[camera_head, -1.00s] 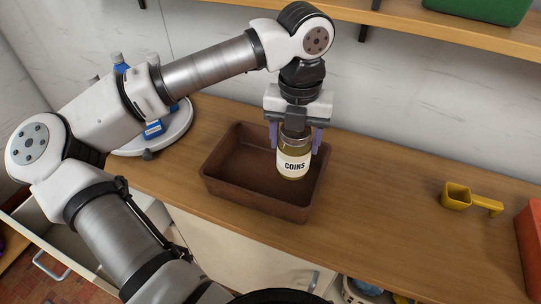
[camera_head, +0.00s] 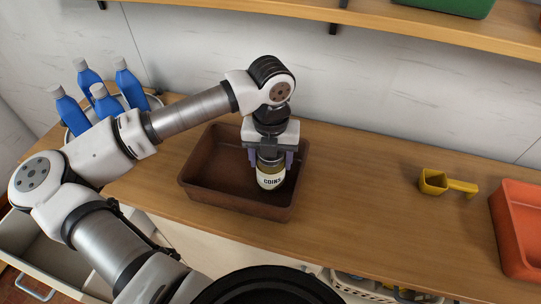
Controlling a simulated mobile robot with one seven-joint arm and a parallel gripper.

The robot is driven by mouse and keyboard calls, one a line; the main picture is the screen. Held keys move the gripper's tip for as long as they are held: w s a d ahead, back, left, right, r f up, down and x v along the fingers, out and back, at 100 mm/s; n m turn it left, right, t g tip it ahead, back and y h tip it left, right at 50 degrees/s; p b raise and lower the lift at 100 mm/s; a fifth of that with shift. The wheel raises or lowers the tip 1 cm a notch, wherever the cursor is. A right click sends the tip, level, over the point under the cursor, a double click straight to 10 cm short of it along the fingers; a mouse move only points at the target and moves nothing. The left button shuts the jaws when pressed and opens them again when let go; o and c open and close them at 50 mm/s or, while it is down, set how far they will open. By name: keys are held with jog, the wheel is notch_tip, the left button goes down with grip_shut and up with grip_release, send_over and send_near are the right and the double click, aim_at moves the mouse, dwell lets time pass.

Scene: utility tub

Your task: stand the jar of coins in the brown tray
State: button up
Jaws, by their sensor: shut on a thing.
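The jar of coins (camera_head: 270,178) is a glass jar with a white label reading "COINS". It is upright, inside the outline of the brown tray (camera_head: 243,207), toward the tray's right side. My gripper (camera_head: 271,160) points straight down and is shut on the jar near its top, with a purple-grey finger on each side. I cannot tell whether the jar's base touches the tray floor. The rest of the tray looks empty. The jar's lid is mostly hidden by my gripper.
Several blue bottles with grey caps (camera_head: 125,82) stand on a round white tray at the back left, behind my arm. A yellow scoop (camera_head: 434,182) and an orange tray (camera_head: 522,235) are to the right. A wall shelf (camera_head: 440,30) runs above. The counter between is clear.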

jog(key=shift+f, duration=0.2)
jog(key=shift+f+b, duration=0.2)
jog(key=shift+b, duration=0.15)
jog(key=o, duration=1.4)
jog(key=shift+r, duration=0.15)
jog(key=shift+r+p, duration=0.2)
jog(key=shift+p, duration=0.3)
notch_tip(320, 180, up, 12)
jog(key=shift+f+b, duration=0.15)
jog(key=shift+b, duration=1)
